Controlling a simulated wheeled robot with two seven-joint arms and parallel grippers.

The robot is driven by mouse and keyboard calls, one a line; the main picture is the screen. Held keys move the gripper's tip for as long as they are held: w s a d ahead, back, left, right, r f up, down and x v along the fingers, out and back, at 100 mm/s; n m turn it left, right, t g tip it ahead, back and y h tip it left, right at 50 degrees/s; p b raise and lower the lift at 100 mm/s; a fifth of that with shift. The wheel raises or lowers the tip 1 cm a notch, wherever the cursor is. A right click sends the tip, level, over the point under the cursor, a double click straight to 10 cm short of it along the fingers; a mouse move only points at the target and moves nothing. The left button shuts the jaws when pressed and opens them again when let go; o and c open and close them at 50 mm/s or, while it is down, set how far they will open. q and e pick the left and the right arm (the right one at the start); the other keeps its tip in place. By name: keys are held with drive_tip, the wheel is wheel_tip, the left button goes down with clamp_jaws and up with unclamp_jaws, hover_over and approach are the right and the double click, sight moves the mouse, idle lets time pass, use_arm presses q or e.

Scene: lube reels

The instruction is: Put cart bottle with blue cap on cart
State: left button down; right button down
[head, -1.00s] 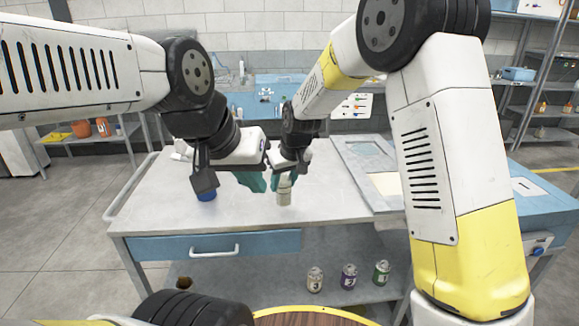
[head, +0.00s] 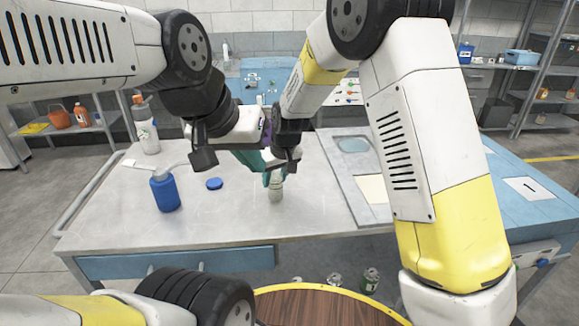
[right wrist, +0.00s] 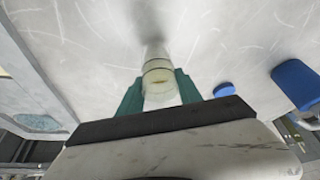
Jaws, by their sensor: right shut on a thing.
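A small pale bottle (head: 275,191) is upright between the fingers of my right gripper (head: 275,174), over the grey tabletop (head: 235,222). In the right wrist view the bottle (right wrist: 160,78) lies between the two teal fingers. I cannot tell whether its base touches the top. A blue bottle (head: 165,191) stands farther left. My left gripper (head: 247,158) is close beside the right one; its finger gap is hidden.
A white bottle (head: 145,126) stands at the top's far left edge. A grey tray-like panel (head: 350,150) lies on the right, next to a blue surface (head: 520,190). Cans (head: 369,280) sit on the lower shelf. The front middle of the tabletop is clear.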

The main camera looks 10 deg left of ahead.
drive_tip(key=shift+f, duration=0.35)
drive_tip(key=c, duration=0.8)
unclamp_jaws()
drive_tip(key=shift+r, duration=0.15)
drive_tip(key=shift+r, duration=0.35)
drive_tip(key=v, duration=1.1)
drive_tip(key=shift+d+r, duration=0.15)
drive_tip(key=shift+r, duration=0.05)
drive_tip(key=s+d+r+m+t, duration=0.1)
drive_tip(key=s+d+r+m, duration=0.2)
drive_tip(key=d, duration=0.4)
drive_tip(key=s+d+r, duration=0.4)
drive_tip(key=s+d, duration=0.1)
drive_tip(key=d, duration=0.2)
drive_tip(key=s+d+r+m+t, duration=0.1)
drive_tip(key=s+d+r+m, duration=0.2)
drive_tip(key=d, duration=0.5)
drive_tip(key=shift+m+t+h, duration=0.3)
drive_tip(key=shift+m, duration=0.3)
drive_tip(key=s+d, duration=0.2)
drive_tip(key=s, duration=0.1)
drive_tip(key=s+d, duration=0.1)
drive_tip(key=s, duration=0.2)
drive_tip(key=s+d, duration=0.2)
drive_tip(key=s, duration=0.2)
drive_tip(key=shift+d, duration=0.35)
